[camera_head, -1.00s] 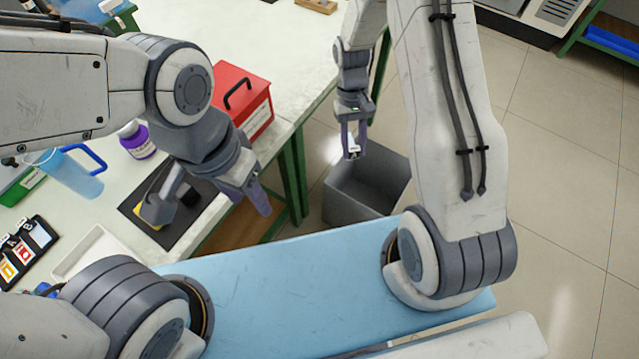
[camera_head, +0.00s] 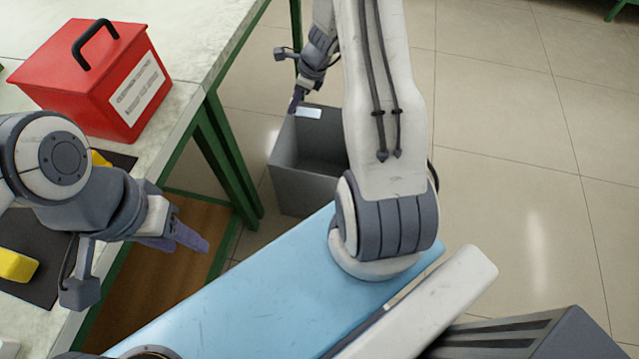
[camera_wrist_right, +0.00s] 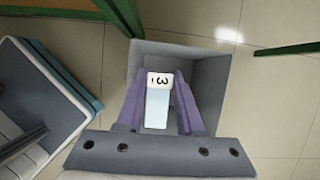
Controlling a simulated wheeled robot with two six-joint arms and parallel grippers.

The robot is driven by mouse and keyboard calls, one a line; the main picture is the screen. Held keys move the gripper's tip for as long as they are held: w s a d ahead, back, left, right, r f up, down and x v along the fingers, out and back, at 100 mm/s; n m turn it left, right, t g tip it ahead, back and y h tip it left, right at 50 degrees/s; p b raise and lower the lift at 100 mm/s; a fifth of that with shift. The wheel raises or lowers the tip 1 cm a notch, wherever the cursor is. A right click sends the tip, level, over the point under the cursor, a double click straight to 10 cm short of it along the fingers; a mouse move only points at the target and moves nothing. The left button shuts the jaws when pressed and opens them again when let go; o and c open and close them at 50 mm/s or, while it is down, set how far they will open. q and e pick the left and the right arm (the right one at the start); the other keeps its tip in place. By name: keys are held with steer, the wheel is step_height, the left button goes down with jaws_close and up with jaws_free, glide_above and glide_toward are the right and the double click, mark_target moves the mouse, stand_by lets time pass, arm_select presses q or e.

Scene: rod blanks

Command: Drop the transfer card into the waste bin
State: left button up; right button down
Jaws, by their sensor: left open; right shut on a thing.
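The grey open waste bin (camera_head: 303,190) stands on the floor beside the table. In the right wrist view the card lies in front of the bin's (camera_wrist_right: 212,85) opening. My left gripper (camera_head: 182,238) is open and empty, near the table's edge.
A red box (camera_head: 75,85) with a black handle sits on the table (camera_head: 185,100), left of the bin. A yellow item (camera_head: 17,266) lies on a dark mat. Green table legs (camera_head: 228,165) stand close to the bin. The floor at right is clear.

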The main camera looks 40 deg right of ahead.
arm_select(q)
step_height(320, 180, down, 15)
steer(key=b, duration=1.2)
steer(key=shift+b, duration=0.4)
arm_select(e)
steer(key=d+f+m+t+h, duration=0.1)
steer(key=d+f+m+h, duration=0.2)
steer(key=d+f+m, duration=0.7)
step_height(320, 180, down, 4)
steer(key=shift+s+d+r+m+h, duration=0.2)
steer(key=shift+s+m+h, duration=0.1)
steer(key=shift+s+h, duration=0.15)
steer(key=shift+c, duration=2.3)
jaws_free()
arm_select(q)
step_height(320, 180, up, 6)
steer(key=p, duration=0.5)
steer(key=shift+f+p, duration=0.2)
steer(key=shift+p, duration=0.2)
arm_select(e)
steer(key=v, duration=1)
steer(key=shift+s+r, duration=0.2)
